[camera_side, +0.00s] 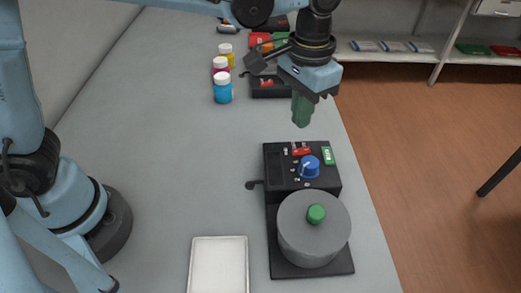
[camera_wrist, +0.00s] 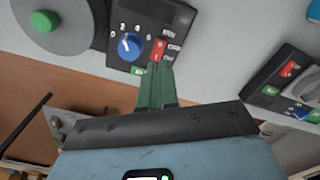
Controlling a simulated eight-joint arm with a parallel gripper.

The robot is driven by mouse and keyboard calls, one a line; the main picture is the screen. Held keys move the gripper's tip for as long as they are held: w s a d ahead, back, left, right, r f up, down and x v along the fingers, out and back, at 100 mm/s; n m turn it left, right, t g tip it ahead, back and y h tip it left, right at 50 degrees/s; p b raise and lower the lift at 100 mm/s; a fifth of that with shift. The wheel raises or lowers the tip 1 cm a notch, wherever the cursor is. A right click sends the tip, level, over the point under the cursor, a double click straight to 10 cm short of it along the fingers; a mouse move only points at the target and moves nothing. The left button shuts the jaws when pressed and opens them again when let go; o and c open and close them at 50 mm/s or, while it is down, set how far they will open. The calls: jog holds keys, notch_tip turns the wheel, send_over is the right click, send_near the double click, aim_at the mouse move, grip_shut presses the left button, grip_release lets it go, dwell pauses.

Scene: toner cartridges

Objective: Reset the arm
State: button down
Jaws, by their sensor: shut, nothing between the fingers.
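My gripper (camera_side: 301,111) has green fingers that are shut with nothing between them. It hangs in the air above the table, a little behind the black device (camera_side: 281,170) in the side view. In the wrist view the fingertips of my gripper (camera_wrist: 158,66) appear in front of the device's panel (camera_wrist: 178,14). The panel has a blue knob (camera_side: 309,166), a red switch (camera_side: 301,151) and a green part (camera_side: 327,155). A grey round lid with a green button (camera_side: 316,214) sits on the device's near end.
A white tray (camera_side: 219,240) lies left of the device. Blue (camera_side: 222,90), red (camera_side: 220,66) and yellow (camera_side: 228,52) bottles stand farther back. Another black device (camera_side: 268,88) is behind my gripper. The table's middle left is clear. A shelf (camera_side: 390,54) stands at the back right.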

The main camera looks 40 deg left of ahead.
jog(key=s+a+n+t, duration=0.1)
jog(key=s+a+t, duration=0.2)
jog(key=a, duration=0.7)
jog(key=s+a+n+t, duration=0.2)
jog(key=s+a+t, duration=0.2)
jog(key=a, duration=0.5)
jog(key=shift+s+a+f, duration=0.15)
jog(key=shift+s+a, duration=0.2)
jog(key=shift+s, duration=0.4)
